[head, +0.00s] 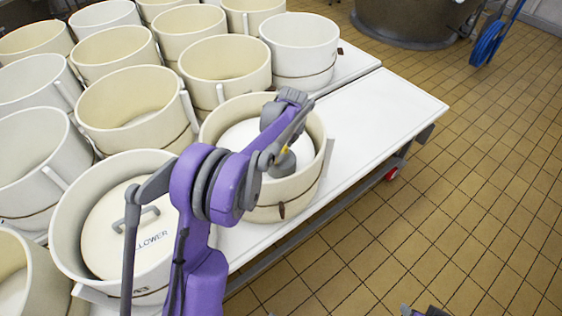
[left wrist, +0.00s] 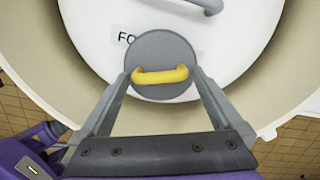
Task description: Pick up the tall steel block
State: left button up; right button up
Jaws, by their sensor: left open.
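The steel block (left wrist: 160,92) is round and grey from above, with a yellow handle (left wrist: 161,75) across its top. It stands on a white lid (left wrist: 95,40) inside a cream tub. In the head view the steel block (head: 283,164) shows partly behind my arm. My left gripper (head: 286,146) is over the block. In the left wrist view my left gripper (left wrist: 160,76) is open, with one finger on each side of the handle. Whether the fingers touch it I cannot tell. A small part of my right arm shows at the bottom edge of the head view; its jaws cannot be made out.
Several cream tubs crowd the white table (head: 372,110) on the left. A nearer tub holds a lid (head: 125,232) with a grey handle. The table's right side is bare. The tiled floor (head: 440,220) is open. A blue hose (head: 488,44) hangs at the back right.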

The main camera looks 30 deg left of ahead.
pick_arm(q)
jog(key=shift+a+f, duration=0.1)
jog(key=shift+f, duration=0.7)
jog(key=c, duration=1.6)
jog(key=shift+r, duration=0.1)
